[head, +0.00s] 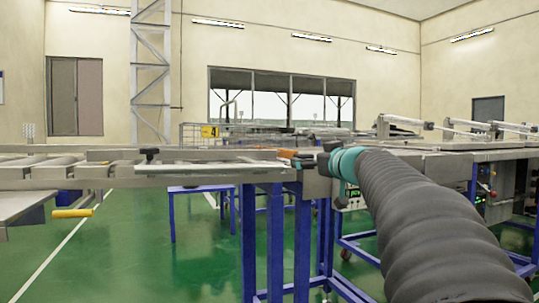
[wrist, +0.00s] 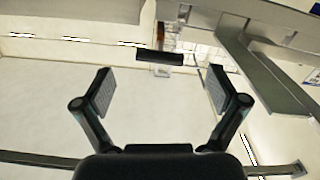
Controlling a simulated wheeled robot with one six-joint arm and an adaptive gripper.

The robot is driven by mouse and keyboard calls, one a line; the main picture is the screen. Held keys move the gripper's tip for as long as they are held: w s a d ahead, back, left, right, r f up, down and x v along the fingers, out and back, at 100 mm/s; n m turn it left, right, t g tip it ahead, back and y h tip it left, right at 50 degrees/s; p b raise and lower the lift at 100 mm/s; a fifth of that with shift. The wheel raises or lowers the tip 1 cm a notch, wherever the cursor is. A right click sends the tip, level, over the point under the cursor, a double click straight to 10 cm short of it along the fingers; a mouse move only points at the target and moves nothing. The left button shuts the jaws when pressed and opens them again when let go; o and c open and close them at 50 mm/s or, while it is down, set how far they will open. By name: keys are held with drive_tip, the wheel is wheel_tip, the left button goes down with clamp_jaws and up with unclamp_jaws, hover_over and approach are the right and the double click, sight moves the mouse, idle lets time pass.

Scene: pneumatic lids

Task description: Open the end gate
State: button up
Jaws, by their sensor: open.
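My gripper (wrist: 161,88) is open, with nothing between its two padded fingers in the wrist view. A black T-shaped handle (wrist: 160,57) shows ahead of the fingers, apart from them. In the head view a black T-shaped knob (head: 150,153) stands at the left end of a flat grey plate (head: 212,167) on the conveyor line. This plate may be the end gate, but I cannot tell for sure. My gripper (head: 303,162) is small and dark at the plate's right, partly hidden by my arm's wrist.
A roller conveyor (head: 60,171) runs along the left, with a yellow-handled part (head: 72,212) below it. Blue legs (head: 275,240) stand under the line. Another conveyor (head: 445,155) with raised rods lies at the right. The green floor (head: 150,250) is open at lower left.

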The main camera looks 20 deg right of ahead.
sight(305, 157)
drive_tip(key=shift+w+a+p, duration=0.1)
drive_tip(key=shift+w+p, duration=0.4)
drive_tip(key=shift+w, duration=2)
